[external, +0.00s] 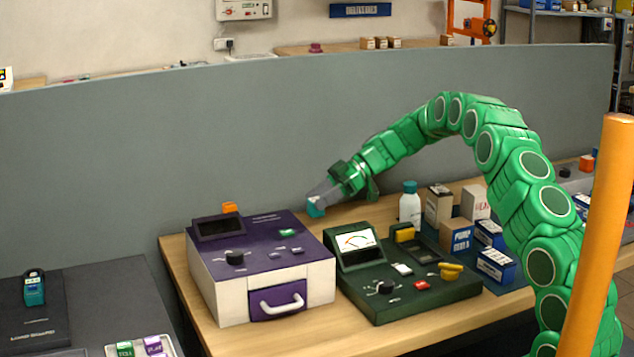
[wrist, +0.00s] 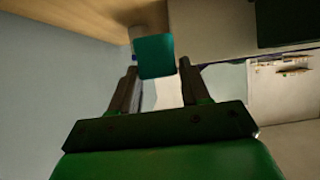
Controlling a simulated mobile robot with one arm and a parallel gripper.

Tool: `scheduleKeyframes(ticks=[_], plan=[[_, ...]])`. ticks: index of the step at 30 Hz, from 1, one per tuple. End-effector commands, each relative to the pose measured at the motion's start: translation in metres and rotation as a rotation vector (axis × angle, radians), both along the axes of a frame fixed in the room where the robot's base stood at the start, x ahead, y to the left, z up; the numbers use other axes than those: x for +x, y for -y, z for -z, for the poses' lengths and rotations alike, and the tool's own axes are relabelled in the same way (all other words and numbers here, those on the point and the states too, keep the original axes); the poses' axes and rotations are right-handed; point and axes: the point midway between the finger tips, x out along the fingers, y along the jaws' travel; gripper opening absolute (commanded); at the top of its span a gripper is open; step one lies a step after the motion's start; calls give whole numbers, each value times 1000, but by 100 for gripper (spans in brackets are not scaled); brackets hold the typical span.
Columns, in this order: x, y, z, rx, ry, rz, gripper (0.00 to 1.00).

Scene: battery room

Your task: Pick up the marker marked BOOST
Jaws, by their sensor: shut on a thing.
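My gripper (external: 323,194) reaches in from the right, above the back of the bench between the purple device and the green device. It is shut on a teal marker (external: 315,208), held at the fingertips above the bench. In the wrist view the teal marker (wrist: 156,54) shows between the two dark fingertips (wrist: 158,68). No lettering is readable on it, so I cannot tell whether it says BOOST. A tray (external: 133,345) at the lower left holds green and purple markers with small lettering.
The purple-topped device (external: 265,230) stands left of my gripper, and the green device (external: 410,290) stands in front and right. A white bottle (external: 410,205) and several boxes (external: 455,237) stand further right. A grey partition (external: 150,150) rises behind the bench. An orange post (external: 600,220) is at the right.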

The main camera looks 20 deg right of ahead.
Motion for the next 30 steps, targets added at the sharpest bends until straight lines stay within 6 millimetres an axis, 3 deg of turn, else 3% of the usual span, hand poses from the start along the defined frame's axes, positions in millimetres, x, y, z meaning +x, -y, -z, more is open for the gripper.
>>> scheduleKeyframes(ticks=[4, 21, 30], plan=[[-13, 3, -20, 2, 6, 0, 16], [-78, 15, -47, 2, 4, 0, 16], [-97, 19, -55, 2, 3, 1, 16]])
